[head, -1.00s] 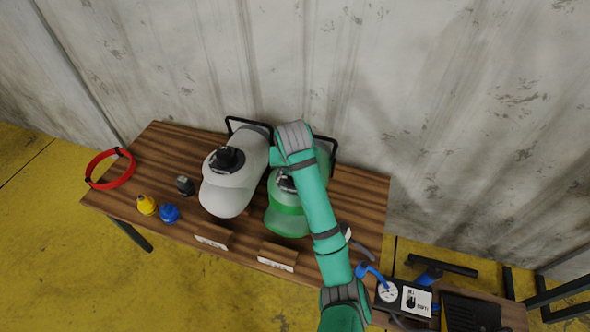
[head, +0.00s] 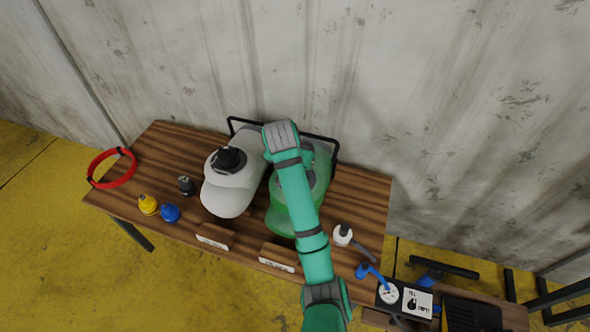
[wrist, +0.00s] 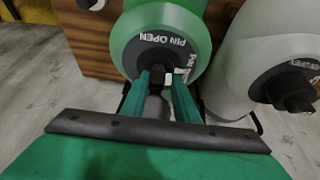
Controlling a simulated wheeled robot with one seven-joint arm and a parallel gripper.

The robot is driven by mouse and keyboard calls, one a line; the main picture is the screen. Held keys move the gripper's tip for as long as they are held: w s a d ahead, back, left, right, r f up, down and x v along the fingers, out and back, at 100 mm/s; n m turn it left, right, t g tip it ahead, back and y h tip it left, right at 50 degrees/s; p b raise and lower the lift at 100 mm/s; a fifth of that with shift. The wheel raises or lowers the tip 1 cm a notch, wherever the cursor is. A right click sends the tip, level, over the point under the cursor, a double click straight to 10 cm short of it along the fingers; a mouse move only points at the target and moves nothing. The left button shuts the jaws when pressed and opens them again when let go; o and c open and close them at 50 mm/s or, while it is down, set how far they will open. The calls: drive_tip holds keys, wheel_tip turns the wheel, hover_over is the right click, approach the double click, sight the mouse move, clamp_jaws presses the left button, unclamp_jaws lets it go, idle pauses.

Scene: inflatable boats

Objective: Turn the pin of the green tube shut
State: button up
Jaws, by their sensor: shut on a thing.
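The green tube (head: 284,220) lies on the wooden table (head: 355,195), partly covered by my arm. In the wrist view the green tube (wrist: 195,32) shows a dark ring label reading "PIN OPEN", with a second label partly hidden. My gripper (wrist: 160,82) is shut on the dark pin (wrist: 157,76) in the middle of that ring, with one teal finger on either side. The pin's exact turn is hard to tell behind the fingers. In the head view my arm hides the fingertips and pin.
A grey-white tube (head: 226,198) with a black valve (head: 229,159) lies close on the left. A red ring (head: 112,168), yellow (head: 147,204), blue (head: 170,213) and black caps (head: 186,185) sit further left. A white-headed piece (head: 343,234) and gauge (head: 388,293) are at right.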

drive_tip(key=shift+d, duration=0.1)
drive_tip(key=o, duration=1.1)
drive_tip(key=shift+c, duration=0.2)
drive_tip(key=shift+r, duration=0.15)
drive_tip(key=shift+a+r, duration=0.2)
drive_tip(key=shift+r, duration=0.75)
drive_tip(key=shift+s+d+r, duration=0.1)
drive_tip(key=shift+s+r, duration=0.1)
drive_tip(key=shift+s, duration=0.2)
drive_tip(key=shift+v, duration=0.9)
drive_tip(key=v, duration=0.6)
drive_tip(key=shift+s, duration=0.15)
drive_tip(key=shift+r, duration=0.1)
